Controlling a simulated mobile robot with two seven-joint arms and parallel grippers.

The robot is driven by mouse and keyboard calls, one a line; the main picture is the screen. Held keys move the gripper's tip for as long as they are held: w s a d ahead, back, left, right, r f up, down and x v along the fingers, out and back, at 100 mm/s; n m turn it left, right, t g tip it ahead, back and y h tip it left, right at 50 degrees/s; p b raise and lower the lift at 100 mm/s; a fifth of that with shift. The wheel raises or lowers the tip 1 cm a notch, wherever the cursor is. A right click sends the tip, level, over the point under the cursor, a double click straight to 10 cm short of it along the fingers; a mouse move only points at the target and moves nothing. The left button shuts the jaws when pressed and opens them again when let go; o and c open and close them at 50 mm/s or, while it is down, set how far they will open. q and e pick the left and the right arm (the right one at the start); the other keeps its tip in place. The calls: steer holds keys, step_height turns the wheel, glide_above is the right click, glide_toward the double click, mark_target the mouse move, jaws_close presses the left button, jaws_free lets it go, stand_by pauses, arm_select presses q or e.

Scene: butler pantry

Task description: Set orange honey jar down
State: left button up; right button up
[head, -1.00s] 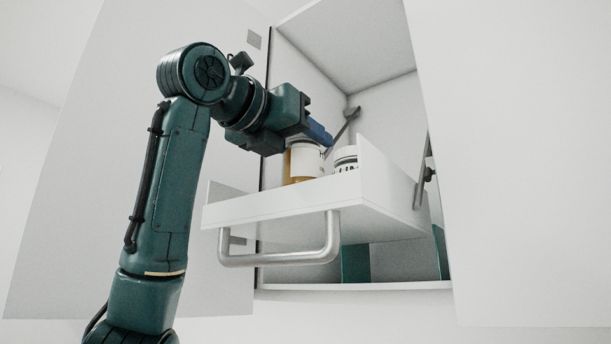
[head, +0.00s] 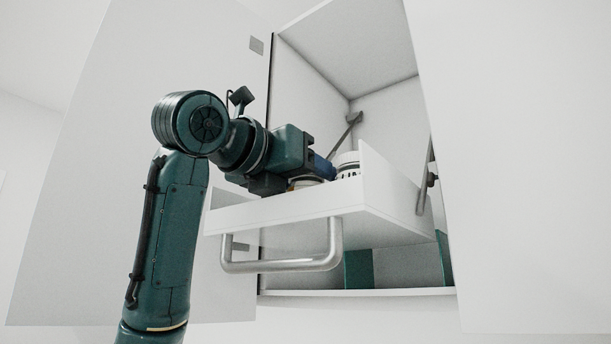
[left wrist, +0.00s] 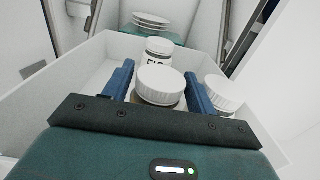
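The orange honey jar (head: 291,187), with a white lid, is mostly hidden behind the front wall of the white pull-down tray (head: 280,208). Its lid (left wrist: 160,86) shows between the blue fingers in the left wrist view. My left gripper (head: 322,168) reaches over the tray wall and is shut on the jar, one finger on each side. The jar stands upright inside the tray; its base is hidden, so I cannot tell whether it touches the floor. My right gripper is not in view.
A white-lidded jar with dark lettering (left wrist: 158,58) stands beyond the honey jar in the tray, and another white-lidded jar (left wrist: 224,93) is close at its right. Stacked plates (left wrist: 150,22) lie further back. A metal handle (head: 282,266) hangs under the tray.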

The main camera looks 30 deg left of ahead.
arm_select(q)
steer(key=shift+s+r, duration=0.1)
steer(key=shift+r, duration=0.05)
steer(key=s+a+b, duration=0.1)
steer(key=s+b, duration=0.2)
steer(key=s, duration=0.8)
steer(key=shift+s, duration=0.4)
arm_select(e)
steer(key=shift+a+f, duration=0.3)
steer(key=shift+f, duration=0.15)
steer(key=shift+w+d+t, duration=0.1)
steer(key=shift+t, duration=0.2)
